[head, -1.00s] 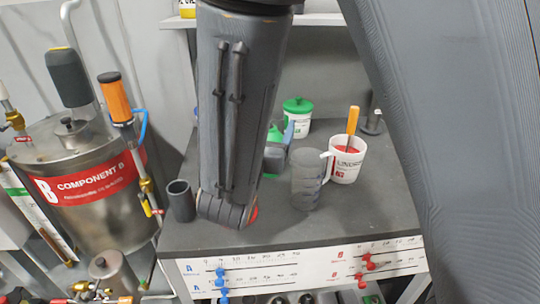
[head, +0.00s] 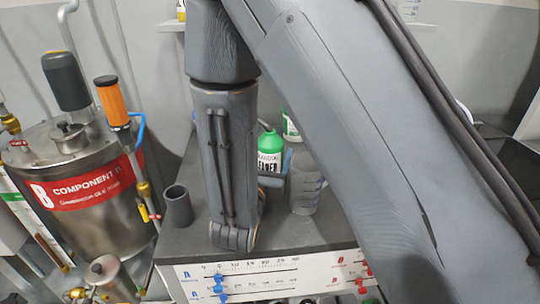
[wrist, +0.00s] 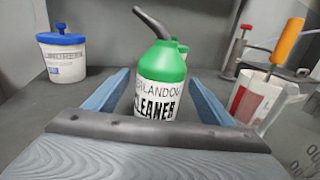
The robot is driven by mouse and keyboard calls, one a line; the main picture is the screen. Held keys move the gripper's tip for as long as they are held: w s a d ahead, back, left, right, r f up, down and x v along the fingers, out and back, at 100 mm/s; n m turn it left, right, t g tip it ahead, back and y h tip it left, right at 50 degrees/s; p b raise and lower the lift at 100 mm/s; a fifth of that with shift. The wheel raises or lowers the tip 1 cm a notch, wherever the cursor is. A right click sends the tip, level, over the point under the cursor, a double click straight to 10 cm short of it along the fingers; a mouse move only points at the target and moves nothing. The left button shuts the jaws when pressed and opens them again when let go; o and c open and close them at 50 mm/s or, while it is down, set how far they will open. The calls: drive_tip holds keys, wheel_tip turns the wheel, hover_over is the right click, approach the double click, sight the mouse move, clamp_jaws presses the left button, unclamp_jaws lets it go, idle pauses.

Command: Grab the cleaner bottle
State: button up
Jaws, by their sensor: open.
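The cleaner bottle (wrist: 160,78) is upright on the grey worktop. It is green with a white label reading "CLEANER" and has a dark angled spout. In the head view the bottle (head: 269,147) shows just right of my forearm, partly covered. My gripper (wrist: 160,84) is open in the wrist view, with one blue finger on each side of the bottle. I cannot tell whether either finger touches it. The bottle's base is hidden behind my gripper's dark front edge. In the head view my arm hides most of my gripper; a blue finger shows beside the bottle.
A white tub with a blue lid (wrist: 62,55) stands left in the wrist view. A white cup (wrist: 258,97) holding an orange-handled tool stands right. A clear measuring jug (head: 304,185) is right of the bottle. A grey cup (head: 177,206) stands at the worktop's left edge.

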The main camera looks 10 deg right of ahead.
drive_tip(key=shift+p+x, duration=0.5)
drive_tip(key=shift+x, duration=2.1)
drive_tip(key=c, duration=1.5)
